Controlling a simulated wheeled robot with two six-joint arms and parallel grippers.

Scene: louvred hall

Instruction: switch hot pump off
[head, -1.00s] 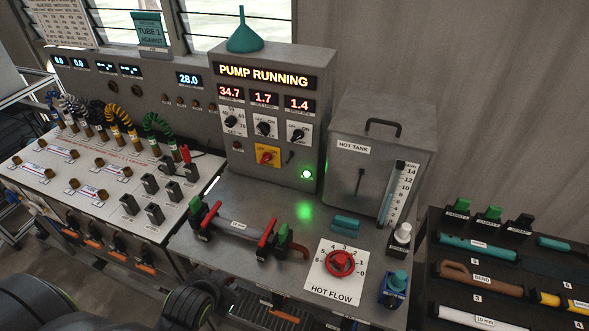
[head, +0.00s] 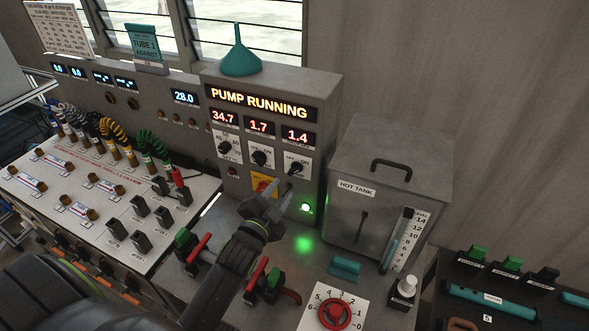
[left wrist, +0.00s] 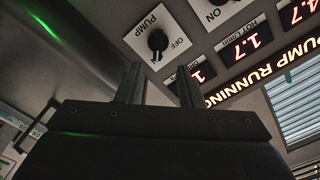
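The hot pump switch is a black rotary knob (head: 296,168) on a white plate, the rightmost of three on the grey control panel (head: 330,115). In the left wrist view the knob (left wrist: 158,41) shows with the words PUMP and OFF beside it. The panel's lit display (head: 258,103) reads PUMP RUNNING, and a green lamp (head: 305,207) is lit. My left gripper (head: 274,190) is in front of the panel, below the knob and apart from it. In the left wrist view its two fingers (left wrist: 160,85) are apart with nothing between them. My right gripper is out of view.
A yellow plate with a red knob (head: 263,186) is partly hidden behind my left gripper. The hot tank (head: 388,190) stands right of the panel. Red-handled and green-capped fittings (head: 188,245) and a red hot flow wheel (head: 334,313) are on the bench. A teal funnel (head: 241,55) is on top.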

